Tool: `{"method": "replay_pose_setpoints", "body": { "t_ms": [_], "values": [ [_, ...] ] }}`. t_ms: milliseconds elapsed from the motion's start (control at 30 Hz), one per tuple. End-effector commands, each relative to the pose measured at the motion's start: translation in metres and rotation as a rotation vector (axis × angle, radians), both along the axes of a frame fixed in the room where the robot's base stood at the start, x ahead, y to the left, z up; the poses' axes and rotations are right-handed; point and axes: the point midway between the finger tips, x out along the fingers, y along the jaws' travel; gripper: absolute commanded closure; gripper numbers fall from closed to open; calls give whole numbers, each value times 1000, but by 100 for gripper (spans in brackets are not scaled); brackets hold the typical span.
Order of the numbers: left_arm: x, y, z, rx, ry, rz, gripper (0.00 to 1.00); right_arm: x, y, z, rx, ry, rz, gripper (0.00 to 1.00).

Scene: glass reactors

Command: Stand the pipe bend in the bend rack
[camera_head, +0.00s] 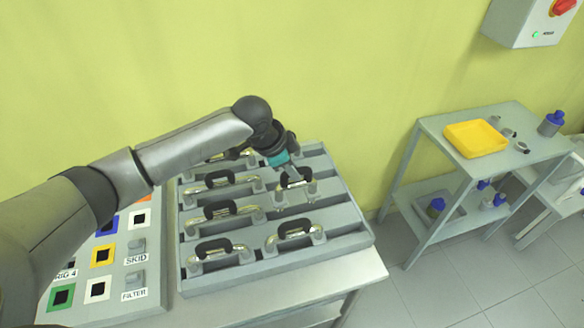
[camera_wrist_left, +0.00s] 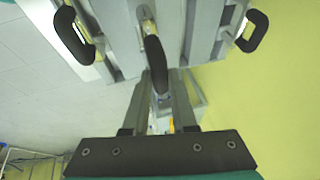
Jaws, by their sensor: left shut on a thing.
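The grey bend rack (camera_head: 348,232) stands on the table in the middle of the head view, with several metal pieces with black arched grips in its rows. My left gripper (camera_head: 291,179) reaches down over the rack's right column, towards the back. It is shut on a pipe bend (camera_head: 310,187), whose black arched part (camera_wrist_left: 154,60) shows between the fingers (camera_wrist_left: 158,85) in the left wrist view. The bend is upright at the rack; whether its feet are fully seated is hard to tell. My right gripper is not in view.
Other black-gripped bends (camera_head: 217,246) sit close to the left and in front. A panel (camera_head: 130,258) with coloured sockets lies left of the rack. A trolley with a yellow tray (camera_head: 475,138) stands right, across a floor gap.

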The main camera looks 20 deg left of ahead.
Motion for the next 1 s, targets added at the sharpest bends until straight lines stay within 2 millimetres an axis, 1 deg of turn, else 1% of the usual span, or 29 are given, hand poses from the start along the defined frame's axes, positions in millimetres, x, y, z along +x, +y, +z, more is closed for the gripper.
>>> {"method": "replay_pose_setpoints", "body": {
  "t_ms": [33,300,800,1000],
  "values": [
    [1,0,-4,-1,-2,0,100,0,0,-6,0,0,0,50],
    [0,0,-18,0,-1,0,100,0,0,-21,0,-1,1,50],
    [0,0,-47,-1,0,2,100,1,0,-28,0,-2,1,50],
    [1,-1,-53,-2,-1,1,100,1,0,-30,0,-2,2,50]
  ]
}}
